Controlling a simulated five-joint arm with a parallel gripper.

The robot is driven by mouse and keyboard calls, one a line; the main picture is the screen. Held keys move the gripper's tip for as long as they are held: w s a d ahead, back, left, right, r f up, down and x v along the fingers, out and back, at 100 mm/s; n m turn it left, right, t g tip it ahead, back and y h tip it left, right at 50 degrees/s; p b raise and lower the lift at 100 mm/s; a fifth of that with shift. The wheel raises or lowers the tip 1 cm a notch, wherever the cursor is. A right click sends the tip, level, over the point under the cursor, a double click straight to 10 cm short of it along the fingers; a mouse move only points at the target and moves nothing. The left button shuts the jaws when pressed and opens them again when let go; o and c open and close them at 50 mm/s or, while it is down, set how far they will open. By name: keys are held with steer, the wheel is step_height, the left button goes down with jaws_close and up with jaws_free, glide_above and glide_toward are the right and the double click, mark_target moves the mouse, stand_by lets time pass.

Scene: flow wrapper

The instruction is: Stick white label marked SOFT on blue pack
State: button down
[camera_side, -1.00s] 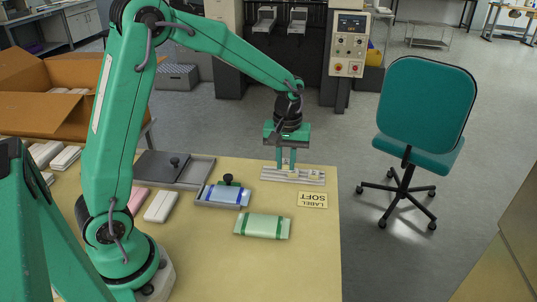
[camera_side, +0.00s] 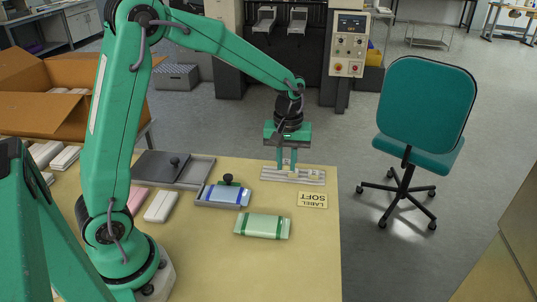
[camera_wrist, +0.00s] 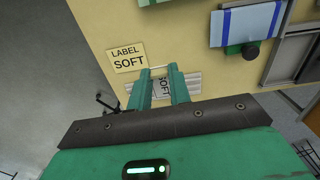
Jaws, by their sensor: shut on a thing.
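My gripper (camera_side: 287,172) points down over a pale grey slotted rack (camera_side: 308,178) near the far right corner of the table. The label is still at the rack. The blue pack (camera_side: 221,195), white with blue bands, lies in a shallow grey tray (camera_side: 218,205) left of my gripper. It also shows at the top right of the wrist view (camera_wrist: 245,22).
A cream sign reading LABEL SOFT (camera_side: 312,200) lies in front of the rack. A black-knobbed piece (camera_side: 228,180) stands behind the blue pack. A green-banded pack (camera_side: 262,226) lies nearer. The table's front right is clear.

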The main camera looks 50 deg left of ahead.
mark_target(232, 193)
steer(key=shift+s+a+f+n, duration=0.15)
steer(key=shift+s+a+n, duration=0.2)
steer(key=shift+a+n, duration=0.3)
steer(key=s+a+f+n, duration=0.1)
steer(key=s+a+n, duration=0.1)
steer(key=s+n, duration=0.1)
steer(key=s+a+n, duration=0.2)
steer(key=a+n, duration=0.1)
steer(key=n, duration=0.3)
steer(key=s+a+f+n, duration=0.1)
steer(key=s+a+n, duration=0.1)
steer(key=n, duration=0.3)
steer(key=shift+s+a+f, duration=0.2)
steer(key=shift+s, duration=0.25)
steer(key=shift+s+a+f, duration=0.15)
steer(key=shift+s+a, duration=0.05)
steer(key=shift+s, duration=0.2)
steer(key=shift+s+a+f+n, duration=0.1)
steer(key=shift+s+a+n, duration=0.25)
steer(key=shift+n, duration=0.3)
steer(key=shift+s+a+f+n, duration=0.1)
steer(key=shift+s+n, duration=0.35)
steer(key=shift+n, duration=0.15)
steer(key=shift+f, duration=0.25)
steer(key=shift+f, duration=1.75)
steer(key=shift+f, duration=1.05)
steer(key=c, duration=1.7)
jaws_free()
